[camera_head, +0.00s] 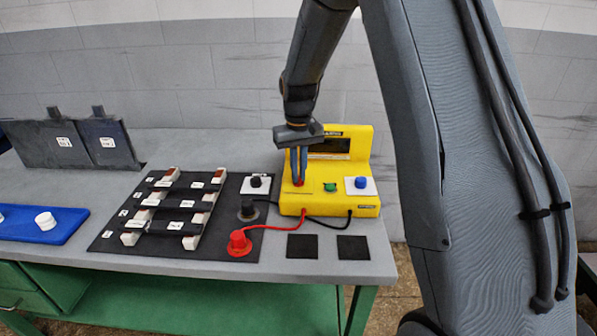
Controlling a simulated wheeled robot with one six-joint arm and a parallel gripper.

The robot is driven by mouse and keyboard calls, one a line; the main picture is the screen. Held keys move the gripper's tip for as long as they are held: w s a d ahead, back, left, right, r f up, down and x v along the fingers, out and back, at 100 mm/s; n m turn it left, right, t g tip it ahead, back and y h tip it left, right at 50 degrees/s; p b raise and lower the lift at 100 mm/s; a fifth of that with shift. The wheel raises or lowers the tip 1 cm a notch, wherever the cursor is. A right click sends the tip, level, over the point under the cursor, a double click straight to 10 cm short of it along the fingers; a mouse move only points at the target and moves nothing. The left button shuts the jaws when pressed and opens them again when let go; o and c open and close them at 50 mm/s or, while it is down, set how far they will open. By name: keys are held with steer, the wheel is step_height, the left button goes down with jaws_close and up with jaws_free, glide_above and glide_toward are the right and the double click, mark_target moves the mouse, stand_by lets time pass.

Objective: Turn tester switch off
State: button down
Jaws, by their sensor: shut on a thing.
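The yellow tester (356,195) stands at the right part of the grey table. My gripper (298,180) points down at the left side of its front panel. Its blue fingers are close together on a small red part (299,183), which I take to be the tester switch; the fingers partly hide it. Its on or off position cannot be read. A green knob (330,187) and a blue knob (361,182) on a white plate sit to the right on the same panel. The tester's dark display (330,147) is partly behind my gripper.
A red probe (239,243) and a black probe (248,209) are wired to the tester. A black mat (110,242) holds white rails with dark bars. Two black squares (302,246) lie in front of the tester. A blue tray (62,229) is at left. Dark panels (68,142) stand behind.

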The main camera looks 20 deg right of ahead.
steer(key=shift+r+n, duration=0.1)
steer(key=shift+n, duration=0.6)
steer(key=shift+w, duration=0.1)
steer(key=c, duration=1.9)
jaws_free()
steer(key=shift+o, duration=0.2)
steer(key=shift+r, duration=0.1)
step_height(320, 180, up, 8)
steer(key=shift+f+b, duration=0.2)
steer(key=shift+b, duration=0.85)
steer(key=s+f+m, duration=0.1)
steer(key=s+f, duration=0.2)
steer(key=s, duration=0.9)
steer(key=s+f+m+t, duration=0.1)
steer(key=s+f, duration=0.2)
steer(key=s, duration=1)
steer(key=shift+s+f, duration=0.25)
